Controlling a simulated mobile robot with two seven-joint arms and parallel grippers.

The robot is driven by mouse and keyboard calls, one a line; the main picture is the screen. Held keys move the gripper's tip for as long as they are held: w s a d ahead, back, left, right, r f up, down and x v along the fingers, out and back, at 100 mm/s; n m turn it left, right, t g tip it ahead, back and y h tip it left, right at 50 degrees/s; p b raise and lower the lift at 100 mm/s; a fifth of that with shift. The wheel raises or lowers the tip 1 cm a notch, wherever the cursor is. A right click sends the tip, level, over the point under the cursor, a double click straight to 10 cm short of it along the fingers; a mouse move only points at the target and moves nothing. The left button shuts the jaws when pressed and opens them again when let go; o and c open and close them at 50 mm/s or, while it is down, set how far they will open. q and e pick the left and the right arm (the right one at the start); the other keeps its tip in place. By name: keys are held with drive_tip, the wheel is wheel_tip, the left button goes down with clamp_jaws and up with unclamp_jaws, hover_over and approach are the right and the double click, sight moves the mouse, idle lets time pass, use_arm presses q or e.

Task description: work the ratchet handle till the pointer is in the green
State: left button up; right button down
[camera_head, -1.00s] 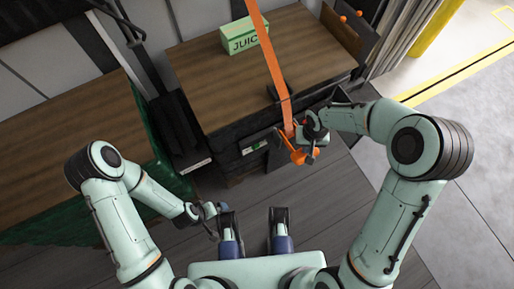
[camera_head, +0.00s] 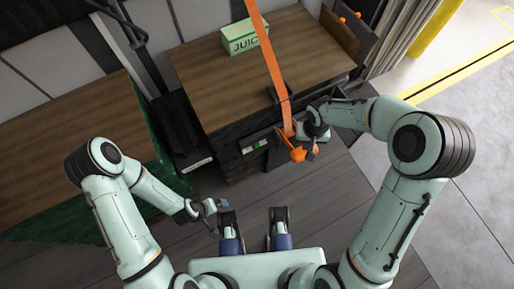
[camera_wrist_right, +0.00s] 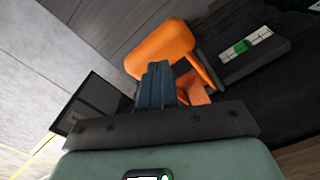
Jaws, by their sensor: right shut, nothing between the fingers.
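The orange ratchet handle (camera_head: 294,152) sits at the front edge of the crate-like load, at the lower end of an orange strap (camera_head: 268,55). It shows large in the right wrist view (camera_wrist_right: 160,48). My right gripper (camera_head: 312,150) is at the handle's right side; in the wrist view its closed fingers (camera_wrist_right: 157,72) overlap the handle, with nothing between them. Whether they touch it I cannot tell. A gauge strip with a green band (camera_head: 254,146) is left of the handle, also in the wrist view (camera_wrist_right: 244,47); its pointer is too small to make out. My left gripper (camera_head: 216,208) hangs low, away from the handle; its jaws are unclear.
A green JUICE box (camera_head: 239,39) stands on the brown wooden top (camera_head: 210,75) behind the ratchet. Another brown surface (camera_head: 70,130) with a green side is at the left. Grey floor (camera_head: 440,190) is open at the right, with a yellow line beyond.

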drive_tip(key=shift+r+p, duration=1.85)
drive_tip(key=shift+r, duration=0.7)
use_arm(q)
drive_tip(key=r, duration=0.3)
drive_tip(key=shift+w+r, duration=0.3)
drive_tip(key=shift+r, duration=0.1)
use_arm(e)
drive_tip(key=shift+f, duration=0.1)
use_arm(q)
drive_tip(key=shift+s, duration=0.1)
